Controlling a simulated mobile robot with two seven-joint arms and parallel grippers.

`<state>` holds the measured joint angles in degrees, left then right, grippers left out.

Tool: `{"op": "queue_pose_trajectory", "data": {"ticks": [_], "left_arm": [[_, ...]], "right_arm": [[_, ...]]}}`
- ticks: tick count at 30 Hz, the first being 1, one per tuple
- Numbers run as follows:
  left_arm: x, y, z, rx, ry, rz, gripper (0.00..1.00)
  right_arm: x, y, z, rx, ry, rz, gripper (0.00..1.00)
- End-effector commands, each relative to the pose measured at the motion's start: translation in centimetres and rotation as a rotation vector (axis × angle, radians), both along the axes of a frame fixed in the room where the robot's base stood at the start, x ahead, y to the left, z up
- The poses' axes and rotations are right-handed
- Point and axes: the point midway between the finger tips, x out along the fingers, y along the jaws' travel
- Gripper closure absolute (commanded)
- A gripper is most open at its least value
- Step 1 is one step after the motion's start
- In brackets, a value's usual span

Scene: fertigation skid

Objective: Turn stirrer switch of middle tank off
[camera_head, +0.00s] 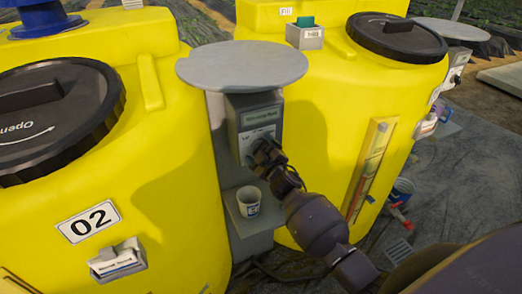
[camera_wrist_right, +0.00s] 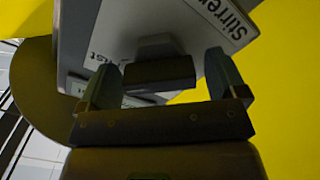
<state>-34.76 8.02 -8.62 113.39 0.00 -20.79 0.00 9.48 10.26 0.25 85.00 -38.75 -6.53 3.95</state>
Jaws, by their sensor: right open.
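A grey control box (camera_head: 255,120) stands between two yellow tanks, under a round grey plate (camera_head: 243,66). The left tank (camera_head: 165,150) carries an "02" label. My right gripper (camera_head: 262,152) is at the lower front of the box and hides part of it. In the right wrist view, the box face (camera_wrist_right: 125,30) has a label starting "Stirrer" and a dark switch knob (camera_wrist_right: 160,72). My open right gripper (camera_wrist_right: 162,68) has one finger on each side of the knob. Whether the fingers touch it I cannot tell. The knob's setting is unclear. My left gripper is not in view.
A white cup (camera_head: 248,203) stands on a small grey shelf below the box, close to my right arm. The right tank (camera_head: 325,110) has a level gauge strip (camera_head: 371,165) on its side. A white holder (camera_head: 117,260) sits on the left tank.

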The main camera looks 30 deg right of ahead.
Motion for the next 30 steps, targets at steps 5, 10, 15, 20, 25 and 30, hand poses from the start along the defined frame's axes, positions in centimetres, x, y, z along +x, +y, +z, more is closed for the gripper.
{"op": "queue_pose_trajectory", "data": {"ticks": [5, 10, 15, 20, 25, 30], "left_arm": [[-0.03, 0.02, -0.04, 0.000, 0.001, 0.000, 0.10], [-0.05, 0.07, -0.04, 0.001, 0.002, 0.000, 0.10], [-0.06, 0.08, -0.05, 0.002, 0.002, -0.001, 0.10], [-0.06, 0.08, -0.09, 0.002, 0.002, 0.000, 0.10], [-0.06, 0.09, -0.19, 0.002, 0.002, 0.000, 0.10], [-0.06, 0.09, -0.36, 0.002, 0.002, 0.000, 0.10]], "right_arm": [[-0.02, -0.01, 0.01, 0.000, 0.000, 0.000, 0.14], [-0.03, -0.01, 0.01, 0.000, 0.000, 0.000, 0.40], [-0.03, -0.01, 0.00, -0.001, 0.000, 0.000, 0.59], [-0.04, -0.02, -0.01, -0.014, 0.001, 0.000, 0.59], [-0.04, -0.03, -0.04, -0.070, 0.003, -0.001, 0.59], [-0.04, 0.00, -0.09, -0.179, 0.010, -0.001, 0.59]]}}
